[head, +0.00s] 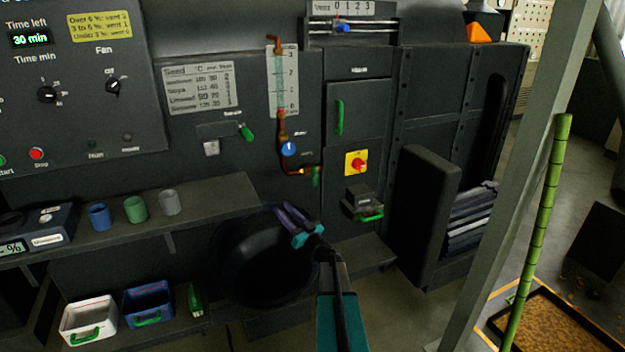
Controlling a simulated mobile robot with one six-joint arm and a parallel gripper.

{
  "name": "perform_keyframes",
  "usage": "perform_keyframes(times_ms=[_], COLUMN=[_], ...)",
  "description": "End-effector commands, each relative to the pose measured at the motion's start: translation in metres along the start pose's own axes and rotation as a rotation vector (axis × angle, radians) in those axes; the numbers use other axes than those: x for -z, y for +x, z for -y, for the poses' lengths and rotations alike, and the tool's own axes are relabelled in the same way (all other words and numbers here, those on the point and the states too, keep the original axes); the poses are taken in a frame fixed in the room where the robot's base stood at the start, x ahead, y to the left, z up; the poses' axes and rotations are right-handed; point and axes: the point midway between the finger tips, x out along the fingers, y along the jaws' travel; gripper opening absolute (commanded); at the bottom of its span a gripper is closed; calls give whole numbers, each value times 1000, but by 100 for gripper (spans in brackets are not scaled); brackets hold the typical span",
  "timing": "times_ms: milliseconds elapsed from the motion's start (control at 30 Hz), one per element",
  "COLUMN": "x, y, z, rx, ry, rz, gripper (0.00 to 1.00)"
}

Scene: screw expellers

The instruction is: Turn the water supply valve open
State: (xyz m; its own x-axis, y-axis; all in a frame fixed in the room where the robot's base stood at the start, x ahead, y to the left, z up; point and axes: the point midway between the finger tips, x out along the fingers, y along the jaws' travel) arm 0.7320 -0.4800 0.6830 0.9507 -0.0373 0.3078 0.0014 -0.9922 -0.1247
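A copper pipe (282,128) runs down the dark machine panel below a sight tube (282,82) with a 0 to 3 scale. A round blue fitting with a white mark (288,148) sits on the pipe. At the pipe's lower right end is a small green handle (315,176), which looks like the water supply valve; its exact setting is too small to tell. My gripper (290,216), purple and teal, is below and left of this handle in the picture, in front of the black round tub (262,265). It appears apart from the handle. The gap between its fingers is unclear.
A red switch on a yellow plate (357,163) and a green door handle (339,117) are right of the pipe. A drawer with a green handle (371,214) sticks out below. A shelf with several cups (190,188) is at left, a post (500,170) at right.

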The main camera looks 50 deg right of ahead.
Motion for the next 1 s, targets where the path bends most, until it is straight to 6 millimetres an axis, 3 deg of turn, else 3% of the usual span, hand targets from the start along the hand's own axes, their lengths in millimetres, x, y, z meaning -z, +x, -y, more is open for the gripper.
perform_keyframes(times_ms=[33,200,400,600,1000], x=[8,44,76,90,91], y=[-10,-42,-75,-89,-88], z=[-24,-82,-128,-144,-145], rx=[-14,-41,-65,-74,-74], ry=[-21,-84,-140,-160,-161], rz=[-15,-52,-77,-85,-85], gripper=[32,32,32,32,32])
